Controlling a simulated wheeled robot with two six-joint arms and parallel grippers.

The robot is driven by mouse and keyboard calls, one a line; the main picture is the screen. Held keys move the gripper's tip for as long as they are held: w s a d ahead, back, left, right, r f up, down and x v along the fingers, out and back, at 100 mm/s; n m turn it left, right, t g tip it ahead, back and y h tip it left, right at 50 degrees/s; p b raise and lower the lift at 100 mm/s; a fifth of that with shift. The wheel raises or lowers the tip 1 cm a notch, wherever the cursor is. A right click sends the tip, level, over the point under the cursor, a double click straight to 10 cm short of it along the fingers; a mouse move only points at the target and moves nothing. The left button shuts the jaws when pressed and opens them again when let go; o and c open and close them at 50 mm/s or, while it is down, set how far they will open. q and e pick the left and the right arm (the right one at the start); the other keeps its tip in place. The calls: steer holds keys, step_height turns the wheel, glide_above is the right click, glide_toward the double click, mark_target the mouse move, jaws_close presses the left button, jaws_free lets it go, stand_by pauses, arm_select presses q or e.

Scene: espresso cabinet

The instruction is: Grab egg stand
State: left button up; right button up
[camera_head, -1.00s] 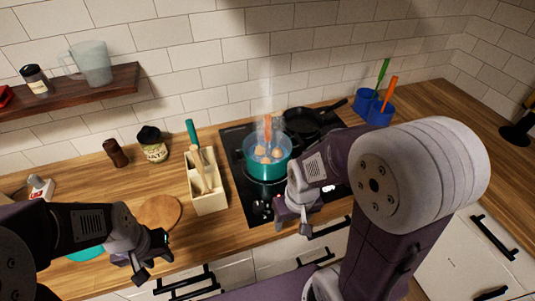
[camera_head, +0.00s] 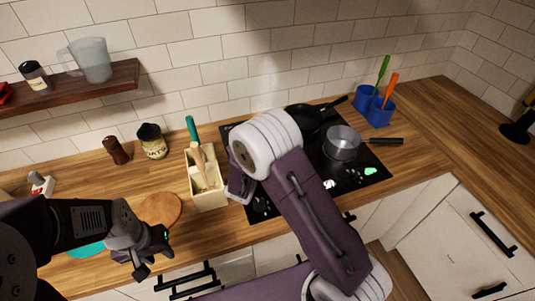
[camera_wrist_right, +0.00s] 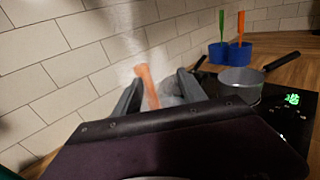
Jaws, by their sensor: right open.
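The egg stand shows in the right wrist view as an upright orange handle (camera_wrist_right: 148,86); its lower part is hidden behind the gripper and in haze. My right gripper (camera_wrist_right: 161,78) is open, with the handle between its fingers as seen from the wrist, closer to the left finger. I cannot tell whether they touch. In the head view my right arm hides the egg stand, the teal pot and the right gripper. My left gripper (camera_head: 155,256) is open and empty near the counter's front edge, below a round wooden board (camera_head: 161,209).
A grey saucepan (camera_head: 341,144) and a black frying pan (camera_head: 304,120) stand on the black cooktop (camera_head: 375,175). Blue holders (camera_head: 380,112) stand behind to the right. A pale utensil box (camera_head: 208,190) is left of the cooktop.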

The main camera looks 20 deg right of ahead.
steer(key=shift+n+t+y, duration=0.4)
steer(key=shift+n+t, duration=0.1)
steer(key=shift+n, duration=0.1)
steer(key=w, duration=0.1)
steer(key=w+p, duration=0.1)
steer(key=w, duration=0.1)
steer(key=w+p, duration=0.1)
steer(key=w, duration=0.1)
steer(key=shift+d+r, duration=0.25)
steer(key=shift+r, duration=0.1)
steer(key=x, duration=0.1)
steer(key=p+x, duration=0.1)
steer(key=x, duration=0.1)
steer(key=p+x, duration=0.1)
steer(key=shift+w+f, duration=0.3)
steer(key=shift+w, duration=0.05)
steer(key=shift+s+r, duration=0.1)
jaws_close()
